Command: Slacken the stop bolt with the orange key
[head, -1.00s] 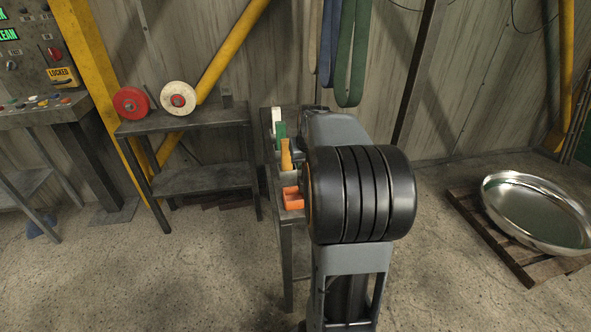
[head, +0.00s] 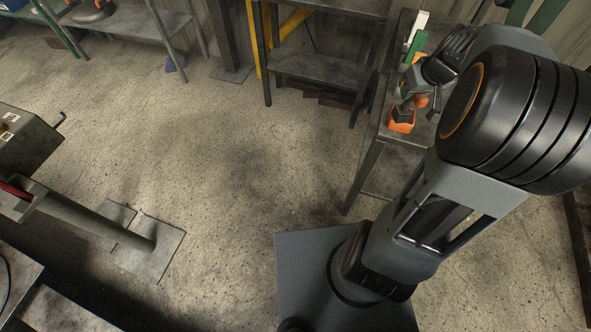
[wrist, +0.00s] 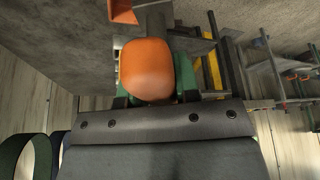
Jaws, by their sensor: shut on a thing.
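The orange key's rounded orange handle (wrist: 147,68) fills the middle of the wrist view, between my gripper's jaws (wrist: 150,98). In the head view an orange end of the key (head: 421,101) shows at my gripper (head: 420,92), low over the narrow stand at the right. My gripper is shut on the key. A grey piece runs on from the handle in the wrist view; the key's tip cannot be made out. I cannot pick out the stop bolt in either view.
An orange open box (head: 402,123) sits on the narrow metal stand (head: 372,158) beside my gripper, with white (head: 421,22) and green (head: 413,47) pieces behind. A dark shelf (head: 320,76) stands left of it. Grey machinery (head: 28,140) is at the far left. The floor between is open.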

